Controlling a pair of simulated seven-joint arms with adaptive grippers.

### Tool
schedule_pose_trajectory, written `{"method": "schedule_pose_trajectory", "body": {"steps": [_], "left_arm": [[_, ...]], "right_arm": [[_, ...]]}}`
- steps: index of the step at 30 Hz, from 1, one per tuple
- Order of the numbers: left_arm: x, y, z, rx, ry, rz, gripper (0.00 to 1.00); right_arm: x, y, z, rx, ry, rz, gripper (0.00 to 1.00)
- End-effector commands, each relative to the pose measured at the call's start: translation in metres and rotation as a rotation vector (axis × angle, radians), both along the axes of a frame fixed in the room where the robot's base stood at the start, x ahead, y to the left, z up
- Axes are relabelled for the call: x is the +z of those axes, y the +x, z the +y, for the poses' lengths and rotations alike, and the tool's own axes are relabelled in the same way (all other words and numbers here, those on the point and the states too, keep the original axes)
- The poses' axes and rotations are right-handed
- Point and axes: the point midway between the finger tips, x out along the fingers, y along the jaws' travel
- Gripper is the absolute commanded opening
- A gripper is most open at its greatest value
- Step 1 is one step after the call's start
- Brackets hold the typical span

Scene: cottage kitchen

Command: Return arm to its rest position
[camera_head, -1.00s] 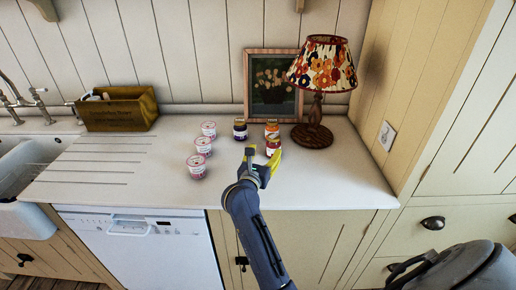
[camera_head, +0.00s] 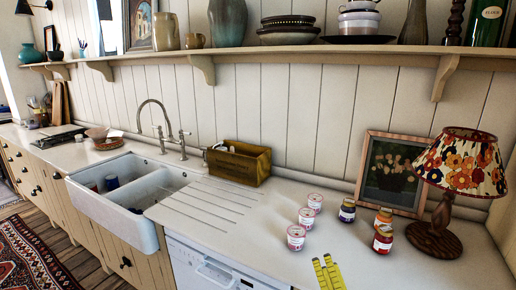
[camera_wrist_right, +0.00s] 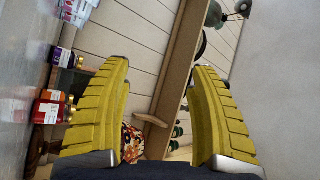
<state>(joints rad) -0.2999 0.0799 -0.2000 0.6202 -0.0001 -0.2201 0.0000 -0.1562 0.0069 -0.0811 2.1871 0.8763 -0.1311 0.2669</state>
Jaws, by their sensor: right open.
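My right gripper (camera_head: 328,262) shows at the bottom of the head view, its yellow fingers in front of the jars and apart from them. In the right wrist view the two fingers (camera_wrist_right: 163,68) are spread wide with nothing between them. A red jar (camera_head: 383,240), an orange jar (camera_head: 383,217) and a dark blue jar (camera_head: 347,211) stand upright on the counter. Jars also show at the left of the wrist view, the red one (camera_wrist_right: 48,107) beside a finger. My left gripper is not in view.
Three white-and-pink pots (camera_head: 306,217) stand left of the jars. A lamp (camera_head: 460,165) and a framed picture (camera_head: 390,172) stand behind, right. A wooden box (camera_head: 238,162) sits beside the sink (camera_head: 130,195). A shelf (camera_head: 300,55) with crockery runs above. The ribbed drainer area is clear.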

Motion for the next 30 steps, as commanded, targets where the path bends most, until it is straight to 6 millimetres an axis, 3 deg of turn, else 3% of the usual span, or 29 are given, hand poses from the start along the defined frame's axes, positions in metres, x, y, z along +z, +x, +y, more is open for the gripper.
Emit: {"method": "schedule_pose_trajectory", "body": {"steps": [3, 8, 11, 15, 21, 30], "left_arm": [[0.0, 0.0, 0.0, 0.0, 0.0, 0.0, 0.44], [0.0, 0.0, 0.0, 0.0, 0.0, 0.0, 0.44], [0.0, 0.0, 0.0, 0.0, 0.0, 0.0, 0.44], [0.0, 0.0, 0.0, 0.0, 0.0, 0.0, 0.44], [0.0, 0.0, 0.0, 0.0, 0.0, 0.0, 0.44], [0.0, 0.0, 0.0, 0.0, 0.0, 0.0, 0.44]], "right_arm": [[-0.043, -0.02, 0.021, 0.016, -0.313, 0.111, 0.61], [-0.109, -0.052, 0.027, 0.036, -0.737, 0.279, 0.61], [-0.15, -0.078, 0.017, 0.05, -0.995, 0.394, 0.61], [-0.199, -0.12, -0.015, 0.071, -1.337, 0.567, 0.61], [-0.231, -0.169, -0.061, 0.094, -1.658, 0.758, 0.61], [-0.243, -0.222, -0.113, 0.119, -1.941, 0.96, 0.61]]}}
